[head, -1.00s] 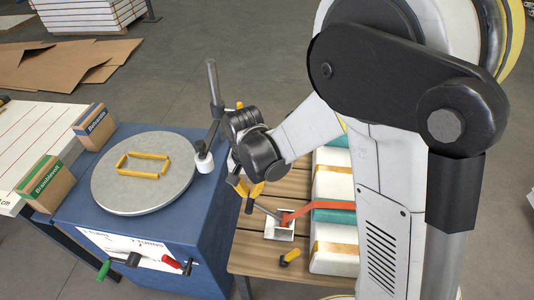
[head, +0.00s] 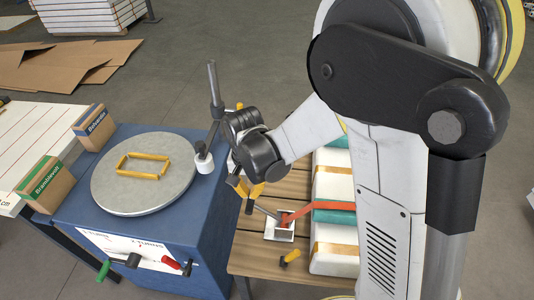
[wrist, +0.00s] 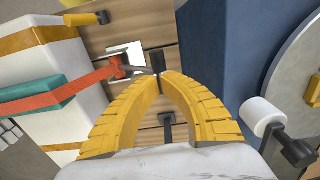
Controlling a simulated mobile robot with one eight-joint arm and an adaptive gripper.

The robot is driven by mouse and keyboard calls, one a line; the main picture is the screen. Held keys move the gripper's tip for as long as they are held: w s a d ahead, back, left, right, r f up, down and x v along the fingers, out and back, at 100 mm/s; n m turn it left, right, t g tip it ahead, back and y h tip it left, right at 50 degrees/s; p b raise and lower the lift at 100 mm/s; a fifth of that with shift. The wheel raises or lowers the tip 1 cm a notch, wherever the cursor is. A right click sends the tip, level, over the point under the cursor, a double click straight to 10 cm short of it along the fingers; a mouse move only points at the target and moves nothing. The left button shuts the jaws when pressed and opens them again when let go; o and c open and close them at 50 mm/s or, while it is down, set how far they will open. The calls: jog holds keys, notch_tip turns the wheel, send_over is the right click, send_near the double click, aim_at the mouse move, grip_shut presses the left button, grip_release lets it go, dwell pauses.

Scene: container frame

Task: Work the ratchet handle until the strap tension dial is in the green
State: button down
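The ratchet (head: 281,229) sits on a white plate on the slatted wooden bench, with an orange-red strap (head: 312,209) running right from it. The ratchet (wrist: 122,66) also shows in the wrist view, its dark handle (wrist: 146,70) reaching right to my fingertips. My gripper (head: 249,197) is low over the bench, left of the ratchet. In the wrist view, the yellow fingers of my gripper (wrist: 161,76) are nearly together, with the handle's end between their tips. I cannot make out a tension dial in either view.
White wrapped bundles (head: 333,262) line the bench's right side. A yellow peg (head: 290,257) lies near the ratchet. A blue cabinet (head: 218,235) with a round grey turntable (head: 120,195) stands close on the left, with a black stand and white roller (head: 204,162) beside my wrist.

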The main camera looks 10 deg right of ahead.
jog(key=shift+a+f+b, duration=1.1)
jog(key=shift+f+b, duration=2.4)
jog(key=shift+f, duration=1.6)
notch_tip(320, 180, up, 12)
jog(key=p, duration=0.8)
jog(key=shift+w+p, duration=0.3)
jog(key=shift+w, duration=0.1)
jog(key=s+d+r+n+t, duration=0.2)
jog(key=s+d+r, duration=0.3)
jog(key=d+r, duration=0.3)
jog(key=s+d+r+n+t, duration=0.2)
jog(key=s+d+r+t, duration=0.3)
jog(key=r, duration=0.5)
jog(key=s+d, duration=0.1)
jog(key=d, duration=0.1)
jog(key=shift+s+d+r, duration=0.2)
jog(key=shift+s+d, duration=0.1)
jog(key=shift+d, duration=0.05)
